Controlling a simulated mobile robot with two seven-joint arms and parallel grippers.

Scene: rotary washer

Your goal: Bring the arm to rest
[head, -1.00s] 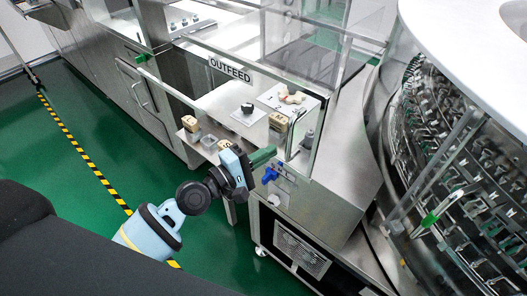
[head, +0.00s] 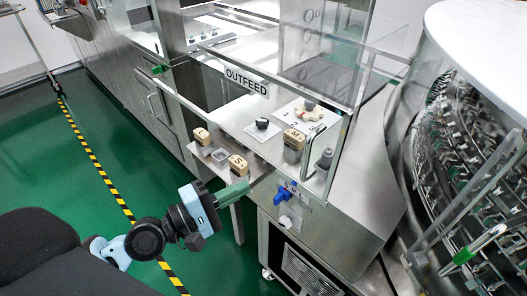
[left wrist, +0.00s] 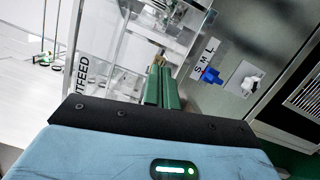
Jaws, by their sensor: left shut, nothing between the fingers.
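My left gripper (head: 232,194) is in the lower middle of the head view, with its green fingers pointing right toward the front of the outfeed cabinet. The fingers are shut with nothing between them. In the left wrist view the green fingers (left wrist: 161,88) lie side by side, pointing up toward the cabinet. My left arm (head: 148,240) reaches in from the lower left over the green floor. The fingers appear in front of the cabinet's edge; whether they touch it I cannot tell. My right gripper is not in view.
The outfeed station (head: 246,80) has clear panels. A small shelf holds stamped blocks, including one marked S (head: 238,165); another block (head: 293,139) stands on the deck. A blue selector knob (head: 285,194) is on the cabinet front. The rotary washer (head: 465,150) stands at right. Floor at left is open.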

